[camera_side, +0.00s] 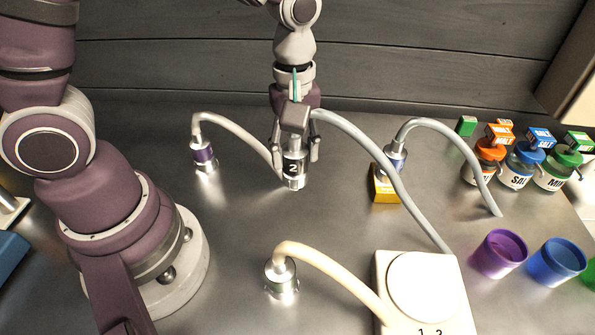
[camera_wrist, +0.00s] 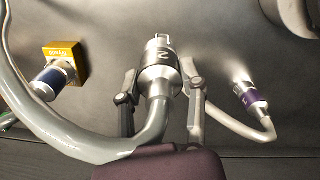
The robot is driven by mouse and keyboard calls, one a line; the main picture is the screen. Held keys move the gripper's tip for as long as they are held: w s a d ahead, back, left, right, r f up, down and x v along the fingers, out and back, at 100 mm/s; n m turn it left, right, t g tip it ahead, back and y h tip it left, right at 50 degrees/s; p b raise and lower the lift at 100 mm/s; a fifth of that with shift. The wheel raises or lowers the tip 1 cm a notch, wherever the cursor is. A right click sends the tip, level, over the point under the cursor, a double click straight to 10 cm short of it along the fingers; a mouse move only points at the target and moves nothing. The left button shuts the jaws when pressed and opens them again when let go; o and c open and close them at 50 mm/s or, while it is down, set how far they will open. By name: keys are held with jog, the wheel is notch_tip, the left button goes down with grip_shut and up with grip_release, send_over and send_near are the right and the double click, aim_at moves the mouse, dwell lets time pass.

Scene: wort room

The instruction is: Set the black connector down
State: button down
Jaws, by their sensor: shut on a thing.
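The black connector (camera_side: 292,172) is a silver metal plug with a dark band marked 2. A grey hose (camera_side: 375,150) runs from it to the right. My gripper (camera_side: 294,158) is shut on it, one finger on each side. The connector is upright over the middle of the grey table, its lower end at or just above the surface; I cannot tell if it touches. In the wrist view the connector (camera_wrist: 160,68) sits between the fingers of my gripper (camera_wrist: 162,85), with its open end pointing away and the hose curving left.
A purple-banded connector (camera_side: 204,156) stands to the left. A blue-banded one (camera_side: 395,158) is at a yellow block (camera_side: 385,190). A pale-hosed connector (camera_side: 281,278) stands in front, near a white box (camera_side: 455,300). Jars (camera_side: 515,170) and cups (camera_side: 499,254) are at right.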

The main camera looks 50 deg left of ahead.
jog(key=s+a+f, duration=0.2)
jog(key=s+a, duration=0.3)
jog(key=w, duration=0.5)
jog(key=w+f, duration=0.1)
jog(key=w, duration=0.4)
jog(key=w+f, duration=0.1)
jog(key=w, duration=0.4)
jog(key=shift+w, duration=0.1)
jog(key=shift+f, duration=1.7)
jog(key=c, duration=0.6)
grip_release()
jog(key=shift+f, duration=0.1)
